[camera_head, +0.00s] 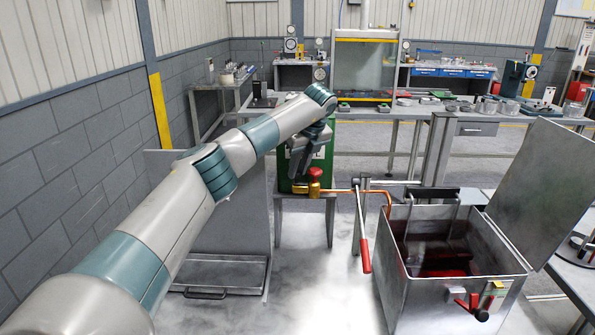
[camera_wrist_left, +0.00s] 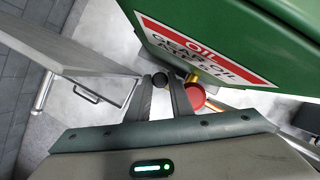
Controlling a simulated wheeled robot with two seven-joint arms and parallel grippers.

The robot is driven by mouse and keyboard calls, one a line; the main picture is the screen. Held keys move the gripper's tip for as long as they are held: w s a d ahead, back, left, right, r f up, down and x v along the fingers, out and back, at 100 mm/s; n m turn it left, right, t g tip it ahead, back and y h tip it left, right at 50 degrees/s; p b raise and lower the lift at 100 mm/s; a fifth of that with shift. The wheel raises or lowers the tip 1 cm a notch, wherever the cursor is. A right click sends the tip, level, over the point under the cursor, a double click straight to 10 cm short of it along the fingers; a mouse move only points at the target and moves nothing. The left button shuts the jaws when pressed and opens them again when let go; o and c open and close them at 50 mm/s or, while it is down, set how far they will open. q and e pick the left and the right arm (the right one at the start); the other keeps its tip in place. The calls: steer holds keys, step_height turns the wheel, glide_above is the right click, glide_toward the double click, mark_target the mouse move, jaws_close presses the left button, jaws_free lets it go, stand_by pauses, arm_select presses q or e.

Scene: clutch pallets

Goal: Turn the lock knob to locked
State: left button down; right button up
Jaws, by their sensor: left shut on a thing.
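My left gripper (camera_head: 299,172) reaches down in front of the green oil container (camera_head: 283,153). In the left wrist view the two dark fingers (camera_wrist_left: 161,90) are shut around a small dark round knob (camera_wrist_left: 160,80), which looks like the lock knob. The fingers cover much of it, and I cannot read its turn or any marking. A red knob (camera_wrist_left: 194,97) on a brass valve (camera_head: 315,188) sits just right of the fingers, apart from the held knob. My right gripper is in neither view.
A copper pipe (camera_head: 345,191) runs right from the valve toward an open metal tank (camera_head: 455,285) with its lid raised. A red-handled lever (camera_head: 364,255) stands between them. A grey panel (camera_head: 230,215) is at the left. Workbenches (camera_head: 400,112) line the back.

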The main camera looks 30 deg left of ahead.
arm_select(q)
steer(key=shift+w+r+n, duration=0.1)
steer(key=shift+n, duration=0.5)
steer(key=shift+n+g, duration=0.4)
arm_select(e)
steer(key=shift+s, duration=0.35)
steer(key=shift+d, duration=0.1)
arm_select(q)
steer(key=c, duration=1.6)
jaws_free()
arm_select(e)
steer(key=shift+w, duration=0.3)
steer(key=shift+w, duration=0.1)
